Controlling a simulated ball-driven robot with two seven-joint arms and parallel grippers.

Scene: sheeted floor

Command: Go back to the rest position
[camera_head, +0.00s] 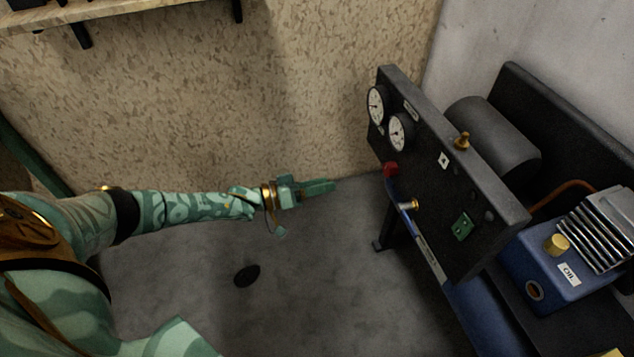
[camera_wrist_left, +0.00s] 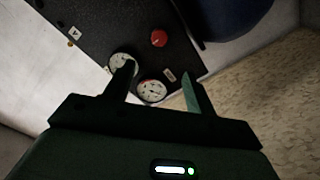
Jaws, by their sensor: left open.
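My left gripper (camera_head: 318,187) is stretched out from the left in the head view, over the grey floor and short of the machine's panel. Its two fingers also show in the left wrist view (camera_wrist_left: 160,92), apart with nothing between them. In that view the dark panel (camera_wrist_left: 130,30) with two white gauges lies beyond the fingers. One finger overlaps a gauge (camera_wrist_left: 123,66) in the picture, and the other gauge (camera_wrist_left: 151,90) shows between the fingers. In the head view the gripper is left of the panel (camera_head: 440,170), with a gap between them. My right gripper is not in view.
The compressor's blue block (camera_head: 565,275) and grey motor (camera_head: 492,135) stand behind the panel at right. A black disc (camera_head: 247,275) shows below my forearm. A wooden shelf (camera_head: 70,15) hangs upper left.

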